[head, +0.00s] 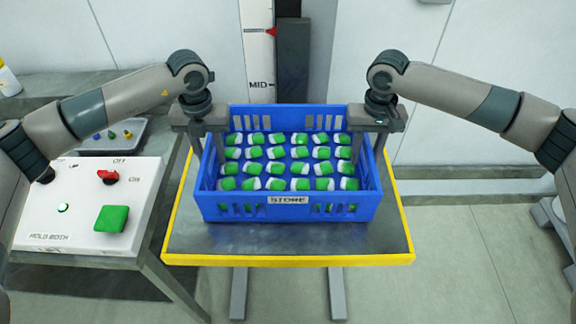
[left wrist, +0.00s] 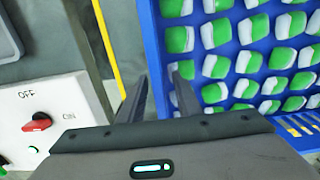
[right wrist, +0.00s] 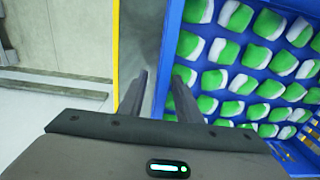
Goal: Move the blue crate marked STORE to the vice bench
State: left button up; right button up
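The blue crate (head: 290,210) with the STORE label on its front wall sits on a grey metal-topped table with a yellow edge (head: 290,259). It holds rows of green-and-white pieces (head: 290,155). My left gripper (head: 206,148) is at the crate's left wall and my right gripper (head: 369,146) at its right wall, both pointing down. In the left wrist view, the open fingers (left wrist: 163,88) straddle the crate wall, with a gap showing. In the right wrist view, the open fingers (right wrist: 163,88) straddle the other wall likewise. I cannot make out a vice in any view.
A white control box (head: 88,205) with a red switch and green button stands on a bench to the left. A tray of small knobs (head: 112,136) lies behind it. A post marked MID (head: 260,70) stands behind the crate.

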pick_arm(q)
jog(key=shift+f, duration=0.4)
pick_arm(e)
jog(key=shift+f, duration=0.4)
pick_arm(q)
grip_shut()
pick_arm(e)
grip_shut()
pick_arm(q)
jog(key=shift+r, duration=0.1)
dwell(0.5)
jog(key=shift+w+r, duration=0.15)
jog(key=shift+w, duration=0.05)
pick_arm(e)
jog(key=shift+w+r, duration=0.15)
jog(key=shift+r, duration=0.05)
